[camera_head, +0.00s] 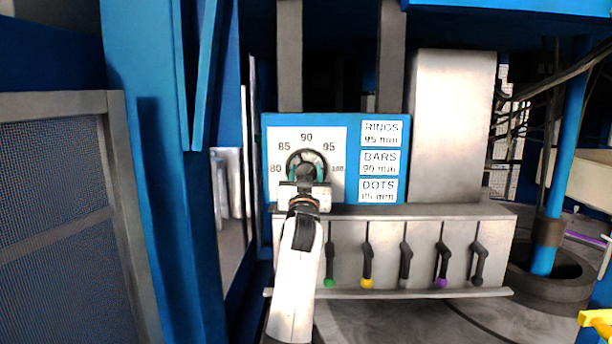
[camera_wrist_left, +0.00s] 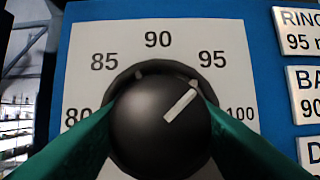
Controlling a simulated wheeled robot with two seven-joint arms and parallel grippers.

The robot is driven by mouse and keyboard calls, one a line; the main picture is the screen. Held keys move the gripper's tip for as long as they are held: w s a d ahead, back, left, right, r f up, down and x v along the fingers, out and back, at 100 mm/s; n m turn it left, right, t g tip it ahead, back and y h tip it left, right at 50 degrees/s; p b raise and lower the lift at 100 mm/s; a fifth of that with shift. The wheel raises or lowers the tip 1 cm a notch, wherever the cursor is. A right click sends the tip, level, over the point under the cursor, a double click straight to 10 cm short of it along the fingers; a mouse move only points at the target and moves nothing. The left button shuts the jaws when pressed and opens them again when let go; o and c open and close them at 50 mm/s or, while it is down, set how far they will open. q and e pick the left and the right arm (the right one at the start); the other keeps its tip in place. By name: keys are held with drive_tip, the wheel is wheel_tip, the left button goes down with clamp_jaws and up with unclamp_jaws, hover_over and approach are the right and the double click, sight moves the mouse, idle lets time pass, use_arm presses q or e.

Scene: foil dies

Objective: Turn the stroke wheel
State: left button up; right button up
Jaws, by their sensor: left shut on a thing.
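The stroke wheel is a round black knob (camera_wrist_left: 150,135) with a white pointer mark, on a white dial plate (camera_head: 335,140) printed 80, 85, 90, 95 and 100. In the left wrist view the mark points up and right, roughly toward 95. My left gripper (camera_head: 306,173) reaches up to the wheel from below in the head view. Its teal fingers (camera_wrist_left: 160,125) lie on both sides of the knob and are shut on it. They cover parts of the knob's sides and the dial's lower area. My right gripper is not in view.
Right of the dial, the blue panel (camera_head: 354,119) carries signs: RINGS 95 mm (camera_head: 381,133), BARS 90 mm (camera_head: 380,162), DOTS 85 mm (camera_head: 378,190). Below is a row of several levers with coloured knobs, including a yellow one (camera_head: 367,282). A blue post (camera_head: 150,150) stands close on the left.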

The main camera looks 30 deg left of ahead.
use_arm(q)
drive_tip(key=shift+m, duration=0.3)
drive_tip(key=shift+a+m+t+h, duration=0.1)
drive_tip(key=shift+m+t+h, duration=0.3)
drive_tip(key=shift+m, duration=0.5)
drive_tip(key=m+h, duration=0.2)
drive_tip(key=m, duration=0.1)
drive_tip(key=m+h, duration=0.1)
drive_tip(key=m, duration=0.2)
drive_tip(key=m+h, duration=0.2)
drive_tip(key=shift+m+t, duration=0.3)
drive_tip(key=shift+m, duration=0.5)
drive_tip(key=o, duration=1)
drive_tip(key=shift+s, duration=0.1)
